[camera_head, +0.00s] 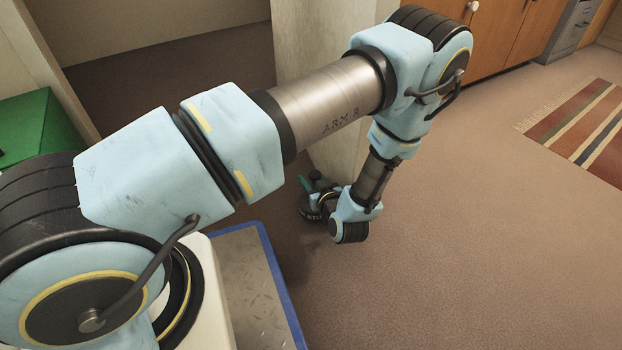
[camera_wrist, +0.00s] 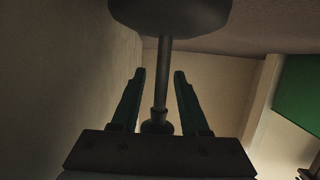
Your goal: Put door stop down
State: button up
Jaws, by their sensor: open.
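The door stop (camera_wrist: 170,16) shows in the wrist view as a dark, wide, round base with a thin post and a small knob at the other end. My gripper (camera_wrist: 160,73) is open, with one teal finger on each side of the post and a gap visible on both sides. In the head view my gripper (camera_head: 308,187) is low by the floor at the foot of a pale wall end. A dark round form beside it looks like the door stop's base (camera_head: 308,211), partly hidden by my wrist; its contact with the floor is hard to make out.
The pale wall end (camera_head: 300,70) stands close beside my gripper. Brown carpet (camera_head: 450,240) lies clear to the right, up to a striped rug (camera_head: 585,125). Wooden cabinets (camera_head: 510,35) stand at the back. A green box (camera_head: 35,125) is at the left.

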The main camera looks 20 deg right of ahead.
jog(key=shift+r, duration=0.1)
jog(key=shift+s+r+p, duration=0.2)
jog(key=shift+s+p, duration=0.15)
jog(key=p+v, duration=0.5)
jog(key=v, duration=0.6)
jog(key=shift+s, duration=0.2)
